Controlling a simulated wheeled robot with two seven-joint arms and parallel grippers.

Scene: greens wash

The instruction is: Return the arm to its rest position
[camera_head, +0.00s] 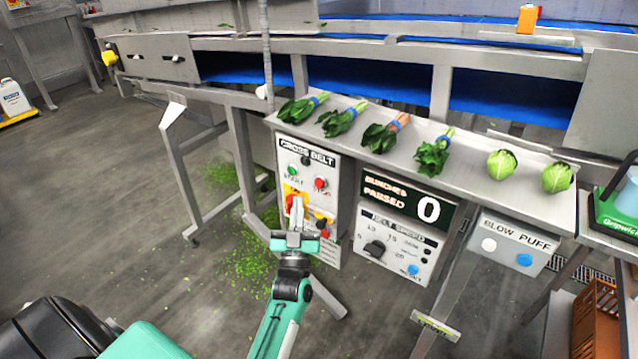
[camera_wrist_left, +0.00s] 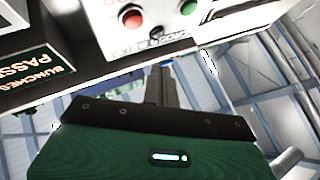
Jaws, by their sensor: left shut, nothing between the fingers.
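My left gripper (camera_head: 296,214) is in front of the cross belt control box (camera_head: 308,163), at the height of its yellow-backed red switch (camera_head: 291,201). Its fingers are together and hold nothing. I cannot tell whether the fingertips touch the panel. In the left wrist view the closed fingers (camera_wrist_left: 165,88) extend past my green gripper body, with the red button (camera_wrist_left: 131,17) and green button (camera_wrist_left: 188,7) of the box beyond. My right gripper is not in view.
Leafy bunches (camera_head: 383,134) and lettuces (camera_head: 501,164) lie on the steel shelf (camera_head: 404,160) above the panels. A belt speed panel (camera_head: 395,247) and a blow puff panel (camera_head: 508,246) stand to the right. Green scraps (camera_head: 240,262) litter the floor. The left floor (camera_head: 100,190) is largely open.

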